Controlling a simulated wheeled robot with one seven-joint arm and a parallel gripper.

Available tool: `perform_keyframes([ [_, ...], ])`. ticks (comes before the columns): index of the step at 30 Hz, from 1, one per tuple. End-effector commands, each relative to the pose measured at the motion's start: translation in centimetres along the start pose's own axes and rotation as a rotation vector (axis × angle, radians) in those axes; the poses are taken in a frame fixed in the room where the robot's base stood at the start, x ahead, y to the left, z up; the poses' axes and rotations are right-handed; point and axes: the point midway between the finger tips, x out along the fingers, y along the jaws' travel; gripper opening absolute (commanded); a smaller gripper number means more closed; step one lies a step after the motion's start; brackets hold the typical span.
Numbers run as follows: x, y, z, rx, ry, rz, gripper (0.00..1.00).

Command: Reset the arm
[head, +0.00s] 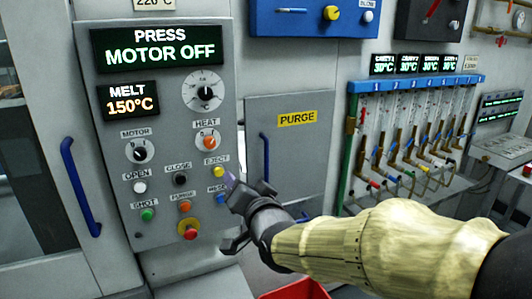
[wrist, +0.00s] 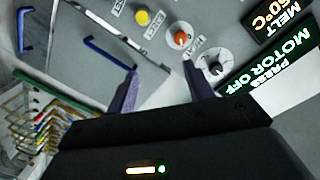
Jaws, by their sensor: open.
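My arm, in a tan sleeve, reaches in from the lower right in the head view. My gripper (head: 244,187) is in front of the right edge of the press control panel (head: 215,130), close to its lower right buttons. In the wrist view my gripper (wrist: 160,78) shows two dark purple fingers spread apart with nothing between them. The panel displays read "PRESS MOTOR OFF" (head: 158,47) and "MELT 150°C" (head: 128,101). I cannot tell whether a fingertip touches the panel.
The yellow eject button (head: 218,172) and blue button (head: 220,198) are near the gripper. The purge door (head: 296,160) with a blue handle is behind it. A red bin (head: 298,290) is below the arm. Hoses on a blue manifold (head: 415,86) hang at right.

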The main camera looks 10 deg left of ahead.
Motion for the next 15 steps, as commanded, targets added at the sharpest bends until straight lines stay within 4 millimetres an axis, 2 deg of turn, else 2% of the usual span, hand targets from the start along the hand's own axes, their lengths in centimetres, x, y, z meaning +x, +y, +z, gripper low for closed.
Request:
perform_keyframes([
  [5,-2.8,8.7,-0.1,-0.140,-0.180,0.267,0.52],
  [6,-4.0,10.8,0.1,-0.170,-0.236,0.333,0.52],
  [8,-6.0,13.9,0.5,-0.210,-0.324,0.425,0.52],
  [12,-12.2,19.8,1.5,-0.265,-0.552,0.614,0.52],
  [15,-17.3,22.5,2.5,-0.274,-0.731,0.717,0.52],
])
